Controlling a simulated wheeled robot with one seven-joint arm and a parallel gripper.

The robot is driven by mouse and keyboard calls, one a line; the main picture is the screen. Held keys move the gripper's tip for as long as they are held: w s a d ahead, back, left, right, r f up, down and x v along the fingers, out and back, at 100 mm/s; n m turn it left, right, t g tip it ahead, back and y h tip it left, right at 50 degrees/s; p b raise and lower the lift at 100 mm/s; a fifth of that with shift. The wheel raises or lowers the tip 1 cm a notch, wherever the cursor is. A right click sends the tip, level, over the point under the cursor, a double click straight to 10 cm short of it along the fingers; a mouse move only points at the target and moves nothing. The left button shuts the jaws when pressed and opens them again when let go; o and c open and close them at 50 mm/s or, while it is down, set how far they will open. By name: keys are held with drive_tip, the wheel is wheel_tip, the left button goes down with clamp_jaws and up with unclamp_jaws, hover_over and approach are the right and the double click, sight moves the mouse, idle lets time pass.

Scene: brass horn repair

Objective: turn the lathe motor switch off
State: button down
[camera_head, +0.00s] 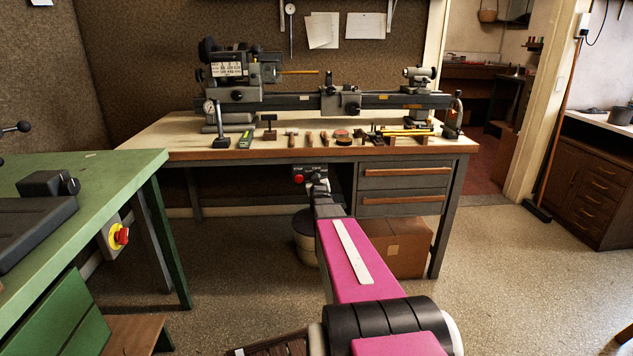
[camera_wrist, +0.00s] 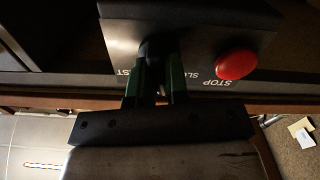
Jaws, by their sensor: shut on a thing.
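The lathe (camera_head: 350,101) stands on the wooden-topped bench. Its motor switch box (camera_head: 310,168) hangs under the bench's front edge. In the wrist view the dark switch box (camera_wrist: 200,25) appears upside down, with a red STOP button (camera_wrist: 236,64) and white lettering, partly covered by my fingers. My gripper (camera_wrist: 157,68) is at the box's face, its green-padded fingers shut on a dark switch handle (camera_wrist: 153,47). The handle is mostly hidden between the fingers, so its exact setting cannot be read. The red button is beside the fingers, untouched.
Small hand tools line the bench's front edge (camera_head: 255,153). Drawers (camera_head: 404,178) are right of the switch, with a cardboard box (camera_head: 405,247) and a bin (camera_head: 304,238) below. A green table (camera_head: 85,190) with another red button (camera_head: 121,236) is at left. Floor is free at right.

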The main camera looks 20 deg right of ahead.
drive_tip(key=shift+m, duration=1.2)
drive_tip(key=c, duration=1.1)
unclamp_jaws()
drive_tip(key=shift+s, duration=0.15)
drive_tip(key=v, duration=1)
drive_tip(key=shift+s, duration=0.3)
